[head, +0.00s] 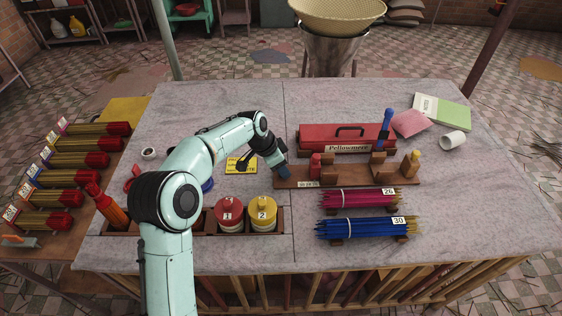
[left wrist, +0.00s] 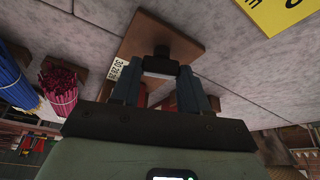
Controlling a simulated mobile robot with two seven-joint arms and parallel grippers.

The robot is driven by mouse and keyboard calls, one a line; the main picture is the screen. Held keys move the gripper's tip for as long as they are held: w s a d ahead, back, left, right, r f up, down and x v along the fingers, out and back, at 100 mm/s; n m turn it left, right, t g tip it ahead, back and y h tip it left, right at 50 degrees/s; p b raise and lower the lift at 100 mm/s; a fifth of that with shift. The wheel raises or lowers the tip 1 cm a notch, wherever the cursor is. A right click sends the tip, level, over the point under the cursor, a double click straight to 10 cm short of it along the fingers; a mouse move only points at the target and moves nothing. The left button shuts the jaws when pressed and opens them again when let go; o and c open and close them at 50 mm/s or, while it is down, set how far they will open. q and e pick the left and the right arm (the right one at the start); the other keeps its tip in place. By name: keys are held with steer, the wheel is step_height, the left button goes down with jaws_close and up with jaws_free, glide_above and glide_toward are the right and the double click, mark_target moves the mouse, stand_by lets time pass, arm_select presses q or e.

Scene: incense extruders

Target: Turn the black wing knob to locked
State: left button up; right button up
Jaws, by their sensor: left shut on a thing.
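My left gripper (head: 281,169) reaches down to the left end of a brown wooden board (head: 345,181). In the left wrist view its two dark fingers (left wrist: 160,80) are shut on the black wing knob (left wrist: 161,56) at the end of the board (left wrist: 175,30). The fingers hide part of the knob, and in the head view I cannot make it out. I cannot tell whether the knob stands at locked. A small white number label (left wrist: 119,68) is on the board beside the knob. My right gripper is in neither view.
A red toolbox (head: 345,135) stands behind the board. Pink (head: 358,197) and blue (head: 366,228) stick bundles lie in front. Red (head: 229,214) and yellow (head: 262,213) lidded jars sit in a tray to the left. A yellow sign (head: 240,165) lies left of the gripper.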

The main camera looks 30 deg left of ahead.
arm_select(q)
steer(key=shift+w+a+r+m+g+h+p, duration=0.1)
steer(key=shift+m+g+h+p, duration=0.2)
steer(key=shift+m+p, duration=0.6)
steer(key=shift+w+a+r+m+g+h+p, duration=0.1)
steer(key=shift+m+g+h+p, duration=0.3)
steer(key=shift+m, duration=0.9)
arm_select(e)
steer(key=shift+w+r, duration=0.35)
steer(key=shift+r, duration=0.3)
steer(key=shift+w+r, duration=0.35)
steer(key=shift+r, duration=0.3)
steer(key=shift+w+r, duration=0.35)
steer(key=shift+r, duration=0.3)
arm_select(q)
steer(key=shift+d, duration=0.1)
steer(key=shift+f, duration=0.1)
steer(key=o, duration=1.1)
steer(key=shift+s, duration=0.1)
steer(key=shift+c, duration=0.2)
steer(key=p+v, duration=0.1)
steer(key=v, duration=1.2)
steer(key=shift+r, duration=0.25)
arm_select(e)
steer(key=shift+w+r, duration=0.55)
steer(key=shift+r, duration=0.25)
arm_select(q)
steer(key=shift+s+d+f, duration=0.1)
steer(key=shift+s, duration=0.05)
